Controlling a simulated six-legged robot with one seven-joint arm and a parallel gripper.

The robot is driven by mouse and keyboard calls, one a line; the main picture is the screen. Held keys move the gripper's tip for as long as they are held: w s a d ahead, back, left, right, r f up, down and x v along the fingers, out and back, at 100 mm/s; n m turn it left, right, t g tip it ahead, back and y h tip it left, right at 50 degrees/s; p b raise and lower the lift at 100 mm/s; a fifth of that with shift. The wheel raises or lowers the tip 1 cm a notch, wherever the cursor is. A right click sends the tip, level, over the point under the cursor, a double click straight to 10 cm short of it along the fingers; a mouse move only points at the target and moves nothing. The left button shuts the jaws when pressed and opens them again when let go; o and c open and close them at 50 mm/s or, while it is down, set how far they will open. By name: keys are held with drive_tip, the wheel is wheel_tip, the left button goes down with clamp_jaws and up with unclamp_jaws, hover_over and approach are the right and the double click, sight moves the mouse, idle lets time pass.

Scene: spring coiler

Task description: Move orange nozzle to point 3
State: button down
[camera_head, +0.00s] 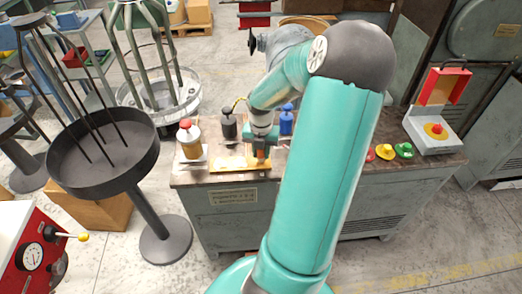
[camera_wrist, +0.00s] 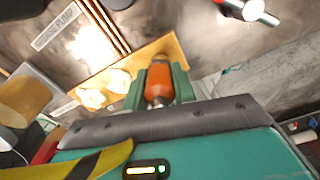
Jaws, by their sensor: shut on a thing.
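The orange nozzle (camera_wrist: 158,82) is between the two green fingers of my gripper (camera_wrist: 160,88) in the wrist view. The gripper is shut on it. In the head view my gripper (camera_head: 261,150) is low over the workbench (camera_head: 215,178), at the right end of a yellow-orange board (camera_head: 232,163). The board also shows in the wrist view (camera_wrist: 124,70), beside and behind the fingers, with pale round spots on it. I cannot tell whether the nozzle touches the board. No mark for point 3 can be read.
A red-capped bottle (camera_head: 189,140), a dark bottle (camera_head: 229,125) and a blue bottle (camera_head: 286,122) stand close around my gripper. Right of my arm are yellow (camera_head: 385,152) and green (camera_head: 404,150) pieces and a red-lidded box (camera_head: 435,130). My arm hides the bench's middle.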

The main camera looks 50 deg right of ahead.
drive_tip(key=shift+f, duration=0.25)
drive_tip(key=c, duration=1.1)
unclamp_jaws()
drive_tip(key=shift+o, duration=0.2)
wheel_tip(320, 180, up, 27)
idle(0.3)
drive_tip(key=shift+f, duration=0.1)
idle(0.7)
